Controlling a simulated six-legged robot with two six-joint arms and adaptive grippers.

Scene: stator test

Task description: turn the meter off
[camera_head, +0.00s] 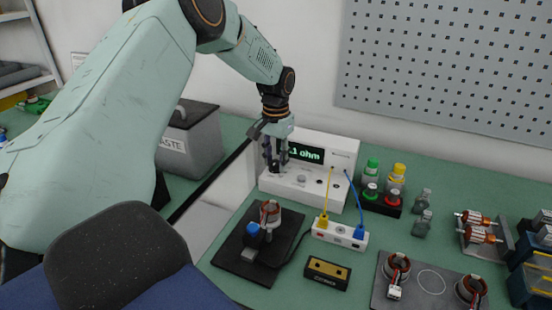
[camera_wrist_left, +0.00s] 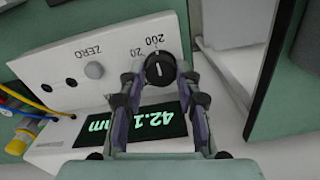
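The white meter (camera_head: 341,160) stands at the back of the green bench, its green display (camera_head: 306,153) lit and partly covered by my gripper in the head view. In the left wrist view the display (camera_wrist_left: 150,126) appears upside down and reads about 42.1 ohm. A round black knob (camera_wrist_left: 160,69) with a white mark sits beside the printed 20 and 200. My left gripper (camera_head: 275,166) is over the knob end of the meter. In the wrist view its two fingers (camera_wrist_left: 159,80) are apart, one on each side of the knob, with visible gaps. My right gripper is not in view.
A grey ZERO button (camera_wrist_left: 94,70) is on the meter's panel. Yellow and blue leads run to a white terminal block (camera_head: 340,234) in front. A stator on a black plate (camera_head: 232,262) stands front left. A grey waste bin (camera_head: 190,140) is at left; bottles (camera_head: 397,175) stand at right.

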